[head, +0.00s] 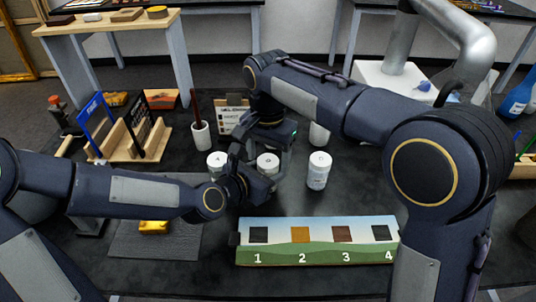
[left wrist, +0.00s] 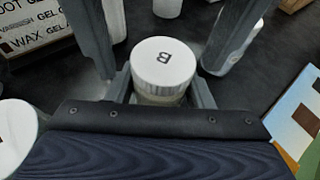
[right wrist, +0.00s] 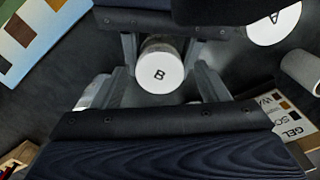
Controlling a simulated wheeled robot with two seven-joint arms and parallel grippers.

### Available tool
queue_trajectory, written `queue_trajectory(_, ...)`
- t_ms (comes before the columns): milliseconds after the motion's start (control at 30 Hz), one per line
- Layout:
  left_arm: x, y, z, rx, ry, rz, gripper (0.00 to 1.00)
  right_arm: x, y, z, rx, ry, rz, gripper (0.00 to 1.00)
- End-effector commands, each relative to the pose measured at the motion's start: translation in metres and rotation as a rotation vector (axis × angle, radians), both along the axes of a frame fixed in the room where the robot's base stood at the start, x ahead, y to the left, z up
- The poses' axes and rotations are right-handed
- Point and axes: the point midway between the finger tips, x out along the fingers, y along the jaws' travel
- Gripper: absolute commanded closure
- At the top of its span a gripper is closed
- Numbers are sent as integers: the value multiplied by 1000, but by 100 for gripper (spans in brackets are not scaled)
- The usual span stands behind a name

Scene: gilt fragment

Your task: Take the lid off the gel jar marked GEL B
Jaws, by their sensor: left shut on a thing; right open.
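The GEL B jar (head: 268,162) stands on the dark table with its white lid on. The lid marked B also shows in the left wrist view (left wrist: 163,62) and the right wrist view (right wrist: 159,66). My left gripper (left wrist: 162,92) is shut on the jar's body, below the lid. My right gripper (right wrist: 162,84) is open, its fingers on either side of the lid with gaps showing. In the head view both grippers crowd the jar and partly hide it.
The jar marked A (head: 217,161) stands close on the left and another white-lidded jar (head: 319,170) on the right. A numbered swatch board (head: 318,252) lies in front. A cup with a brush (head: 200,134) and a label card (head: 230,118) stand behind.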

Motion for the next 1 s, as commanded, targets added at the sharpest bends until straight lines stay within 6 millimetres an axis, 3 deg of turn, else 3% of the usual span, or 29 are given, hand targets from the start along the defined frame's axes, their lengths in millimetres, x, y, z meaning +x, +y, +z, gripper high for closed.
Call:
queue_trajectory(167,0,0,0,0,0,0,100,0,0,4,0,-1,-1,32)
queue_trajectory(400,0,0,0,0,0,0,100,1,1,35,2,-3,0,32)
queue_trajectory(633,0,0,0,0,0,0,100,0,0,47,-2,1,-16,35)
queue_trajectory(1000,0,0,0,0,0,0,100,0,0,76,-3,1,-273,35)
